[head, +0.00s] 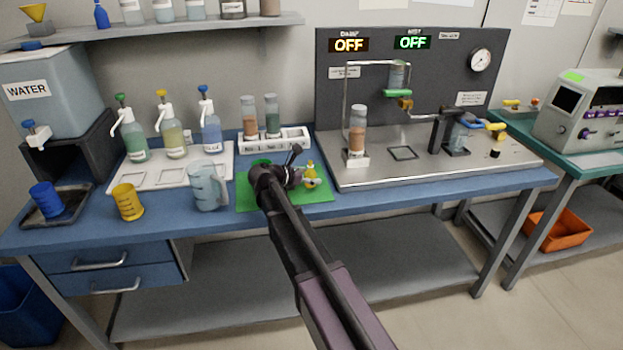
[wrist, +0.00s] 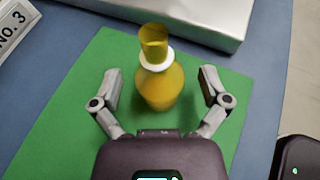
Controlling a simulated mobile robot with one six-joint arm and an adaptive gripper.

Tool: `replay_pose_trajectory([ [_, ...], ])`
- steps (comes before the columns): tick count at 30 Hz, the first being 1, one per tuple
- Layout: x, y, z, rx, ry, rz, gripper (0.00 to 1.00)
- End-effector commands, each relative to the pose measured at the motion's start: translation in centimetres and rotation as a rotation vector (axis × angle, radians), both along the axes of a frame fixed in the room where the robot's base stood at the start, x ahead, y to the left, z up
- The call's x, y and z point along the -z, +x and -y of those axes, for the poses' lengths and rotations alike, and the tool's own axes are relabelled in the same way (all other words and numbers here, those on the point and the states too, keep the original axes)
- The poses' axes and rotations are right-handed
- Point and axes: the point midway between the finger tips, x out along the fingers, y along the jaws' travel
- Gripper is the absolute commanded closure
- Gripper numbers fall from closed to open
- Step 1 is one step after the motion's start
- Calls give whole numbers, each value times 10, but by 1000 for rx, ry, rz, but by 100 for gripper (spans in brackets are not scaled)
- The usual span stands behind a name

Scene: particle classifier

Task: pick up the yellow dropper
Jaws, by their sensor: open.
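The yellow dropper (head: 310,175) stands on a green mat (head: 318,191) on the blue bench. In the wrist view the dropper (wrist: 162,84) has a rounded yellow body, a white collar and a yellow top. My gripper (wrist: 162,88) is open, with one finger on each side of the dropper's body. Gaps of green mat (wrist: 75,110) show between each finger and the dropper, so neither finger appears to touch it. In the head view my gripper is at the mat beside the dropper, and my arm hides part of the mat.
A clear jug (head: 207,186) stands left of the mat. A rack (head: 290,141) with two vials is behind it. The metal base (head: 440,165) of the apparatus lies to the right; its edge (wrist: 195,22) is close behind the dropper. A yellow cup (head: 128,203) stands farther left.

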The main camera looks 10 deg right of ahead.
Motion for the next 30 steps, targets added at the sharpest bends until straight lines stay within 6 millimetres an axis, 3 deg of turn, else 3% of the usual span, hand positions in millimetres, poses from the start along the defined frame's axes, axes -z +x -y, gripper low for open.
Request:
replay_pose_trajectory([
  [10, 0, 0, 0, 0, 0, 0, 5],
  [15, 0, 0, -1, 0, 0, 0, 55],
  [17, 0, 0, -1, 0, 0, 0, 73],
  [18, 0, 0, -1, 0, 0, 0, 76],
  [30, -1, 0, 0, 0, 1, 0, 77],
])
